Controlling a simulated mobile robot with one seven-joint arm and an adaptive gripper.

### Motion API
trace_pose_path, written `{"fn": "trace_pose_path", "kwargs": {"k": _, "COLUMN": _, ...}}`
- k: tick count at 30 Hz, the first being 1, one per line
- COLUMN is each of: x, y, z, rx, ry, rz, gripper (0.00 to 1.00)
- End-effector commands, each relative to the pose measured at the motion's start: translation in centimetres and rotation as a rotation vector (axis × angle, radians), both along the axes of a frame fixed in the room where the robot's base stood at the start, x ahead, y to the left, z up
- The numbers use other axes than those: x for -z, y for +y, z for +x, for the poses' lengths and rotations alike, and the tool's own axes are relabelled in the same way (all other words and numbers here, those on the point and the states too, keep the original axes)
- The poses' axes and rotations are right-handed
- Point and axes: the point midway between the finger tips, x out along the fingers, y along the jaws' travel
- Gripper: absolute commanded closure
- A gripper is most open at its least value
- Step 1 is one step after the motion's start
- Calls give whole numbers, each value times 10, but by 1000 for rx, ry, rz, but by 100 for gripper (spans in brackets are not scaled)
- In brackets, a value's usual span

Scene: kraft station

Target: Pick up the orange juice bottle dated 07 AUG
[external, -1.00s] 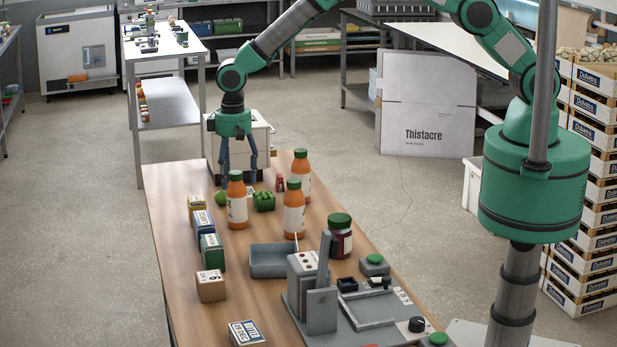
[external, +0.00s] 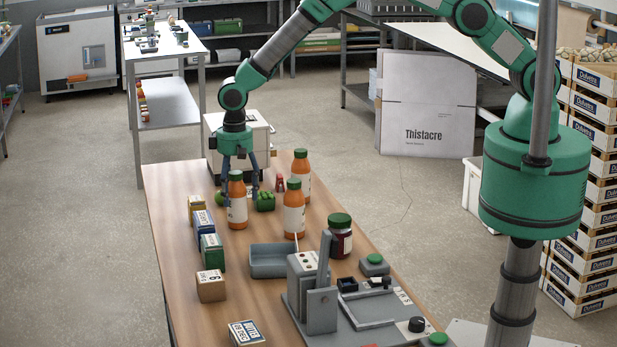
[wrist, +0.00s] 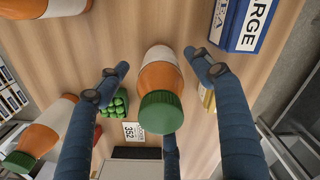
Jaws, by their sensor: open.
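Three orange juice bottles with green caps stand on the wooden table: a left one (external: 237,212), a middle one (external: 294,218) and a far right one (external: 303,180). Their date print is not readable. My gripper (external: 239,196) is open, pointing down at the left bottle. In the wrist view that bottle (wrist: 160,75) sits between the spread blue fingers of my gripper (wrist: 158,68), with a visible gap on both sides. The other two bottles show partly at the left edge, one lower (wrist: 45,130) and one at the top (wrist: 50,8).
A green basket (external: 265,201) stands right of the left bottle. Small boxes (external: 204,225) line the table's left side. A dark jar (external: 340,240), a grey tray (external: 272,262) and a grey fixture (external: 312,300) are nearer. A white machine (external: 262,140) stands behind the table.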

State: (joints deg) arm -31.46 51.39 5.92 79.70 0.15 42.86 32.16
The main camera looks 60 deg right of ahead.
Motion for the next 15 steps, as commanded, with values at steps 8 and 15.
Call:
{"fn": "trace_pose_path", "kwargs": {"k": 8, "x": 0, "y": 0, "z": 0, "rx": 0, "ry": 0, "rz": 0, "gripper": 34}}
{"fn": "trace_pose_path", "kwargs": {"k": 15, "x": 0, "y": 0, "z": 0, "rx": 0, "ry": 1, "rz": 0, "gripper": 40}}
